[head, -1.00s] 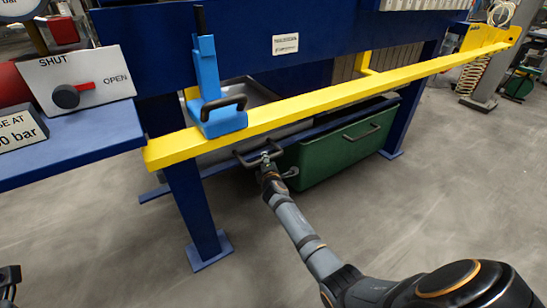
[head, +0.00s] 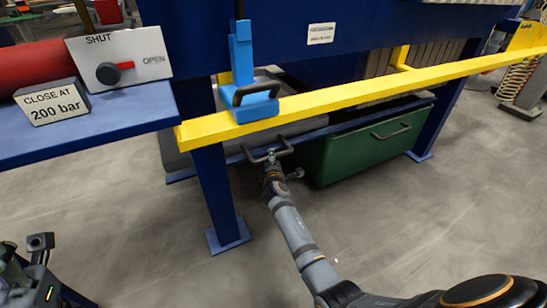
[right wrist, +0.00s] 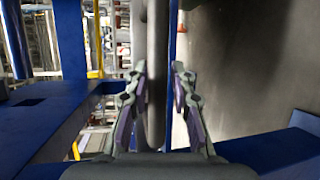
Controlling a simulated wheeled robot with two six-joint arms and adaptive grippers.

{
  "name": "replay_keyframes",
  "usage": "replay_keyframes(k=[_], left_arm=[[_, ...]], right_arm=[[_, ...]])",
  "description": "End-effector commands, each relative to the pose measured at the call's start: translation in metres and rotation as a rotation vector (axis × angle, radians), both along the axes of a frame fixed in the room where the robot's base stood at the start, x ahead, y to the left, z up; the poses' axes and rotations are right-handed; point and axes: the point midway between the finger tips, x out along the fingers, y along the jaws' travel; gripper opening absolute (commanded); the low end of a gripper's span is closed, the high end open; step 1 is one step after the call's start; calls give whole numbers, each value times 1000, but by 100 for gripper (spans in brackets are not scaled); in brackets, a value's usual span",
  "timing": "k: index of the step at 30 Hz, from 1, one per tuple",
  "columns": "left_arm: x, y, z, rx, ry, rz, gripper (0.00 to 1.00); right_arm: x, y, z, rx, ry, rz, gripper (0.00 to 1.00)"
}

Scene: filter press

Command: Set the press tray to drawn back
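The grey press tray (head: 302,127) lies low under the press, partly hidden by the yellow beam and the blue leg. A dark bar handle (head: 250,156) stands out at its front, left of the green bin. My right gripper (head: 271,156) is at this handle. In the right wrist view, a grey bar (right wrist: 157,75) runs between the fingers of my right gripper (right wrist: 159,82). They look open around it, with a gap on the right side. My left gripper (head: 40,243) shows only partly at the lower left, away from the tray; its fingers are unclear.
A yellow beam (head: 345,97) crosses above the tray, with a blue handled block (head: 241,75) on it. A blue leg (head: 217,200) stands left of my right gripper. A green bin (head: 345,155) is close on the right. The floor (head: 440,210) in front is clear.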

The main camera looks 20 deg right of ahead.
Motion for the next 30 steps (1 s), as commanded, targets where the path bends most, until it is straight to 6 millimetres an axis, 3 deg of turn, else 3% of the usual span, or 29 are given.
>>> replay_keyframes(k=[3, 13, 24, 30], left_arm=[[0, 0, 0, 0, 0, 0, 40], [1, 0, -1, -2, 5, 2, 40], [1, 0, -1, -1, 3, 0, 40], [0, 0, 0, -1, 2, 0, 40]], right_arm=[[0, -1, 0, -1, -1, -1, 41], [-3, 0, 2, -3, -1, -1, 41], [-61, 20, 12, 0, -1, 0, 41], [-70, 23, 15, -2, -2, -1, 41]])
